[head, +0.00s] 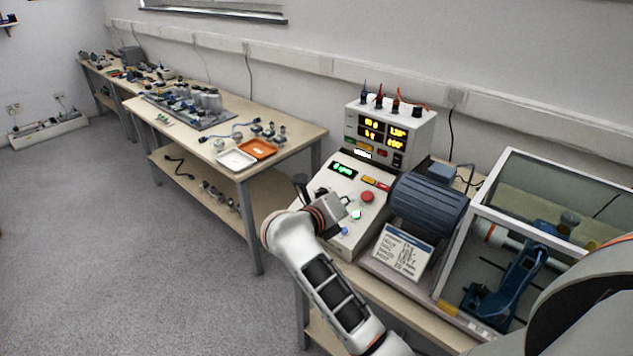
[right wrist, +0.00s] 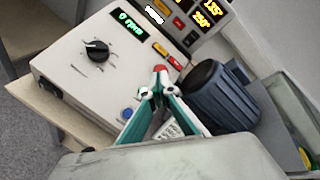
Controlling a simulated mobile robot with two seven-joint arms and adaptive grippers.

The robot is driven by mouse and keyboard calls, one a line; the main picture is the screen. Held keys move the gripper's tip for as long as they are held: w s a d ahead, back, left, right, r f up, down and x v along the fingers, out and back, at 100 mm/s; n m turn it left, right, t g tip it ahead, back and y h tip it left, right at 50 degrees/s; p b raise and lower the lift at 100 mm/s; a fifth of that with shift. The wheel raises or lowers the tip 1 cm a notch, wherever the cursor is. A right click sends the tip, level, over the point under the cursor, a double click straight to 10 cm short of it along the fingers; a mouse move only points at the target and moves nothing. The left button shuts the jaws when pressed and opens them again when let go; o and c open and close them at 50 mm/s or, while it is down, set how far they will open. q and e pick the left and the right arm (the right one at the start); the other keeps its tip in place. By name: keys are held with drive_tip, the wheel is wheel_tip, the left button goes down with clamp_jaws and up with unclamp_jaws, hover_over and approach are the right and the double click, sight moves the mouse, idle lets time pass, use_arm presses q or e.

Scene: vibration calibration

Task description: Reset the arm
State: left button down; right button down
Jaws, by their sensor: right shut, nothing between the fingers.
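My right arm (head: 335,290) reaches up from the bottom of the head view, bent over the front of the control console. My right gripper (head: 342,208) is over the sloped panel (head: 335,185), partly hidden by its own wrist. In the right wrist view its teal fingers (right wrist: 160,78) are shut and empty, with their tips in front of the panel. Something red shows at the tips; I cannot tell whether they touch it. A black knob (right wrist: 97,50) and a blue button (right wrist: 127,113) sit left of the fingers. My left gripper is not in view.
A blue-grey motor (head: 428,205) and a printed sign (head: 402,250) stand right of the panel. A framed clear enclosure (head: 505,180) is farther right. A power unit (head: 412,122) with leads stands behind. Another bench (head: 300,135) holds trays and parts. Grey floor is open at left.

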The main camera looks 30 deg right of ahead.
drive_tip(key=shift+d, duration=0.1)
drive_tip(key=s+r+n+t+h, duration=0.4)
drive_tip(key=r+n+t, duration=0.25)
drive_tip(key=n, duration=0.25)
drive_tip(key=a+f+n+t+y, duration=0.1)
drive_tip(key=a+n+t+y, duration=0.55)
drive_tip(key=n, duration=0.35)
drive_tip(key=s+a+f+n+y, duration=0.4)
drive_tip(key=a+f+n+y, duration=0.5)
drive_tip(key=f+n+y, duration=0.4)
drive_tip(key=s+f+n+g, duration=0.4)
drive_tip(key=s+f, duration=0.4)
drive_tip(key=f, duration=0.2)
drive_tip(key=s+f+n+g, duration=0.5)
drive_tip(key=s+f+n, duration=0.1)
drive_tip(key=f, duration=0.4)
drive_tip(key=shift+s+a+f+g, duration=0.15)
drive_tip(key=shift+s+f+g, duration=0.2)
drive_tip(key=shift+s, duration=0.5)
drive_tip(key=shift+h, duration=0.25)
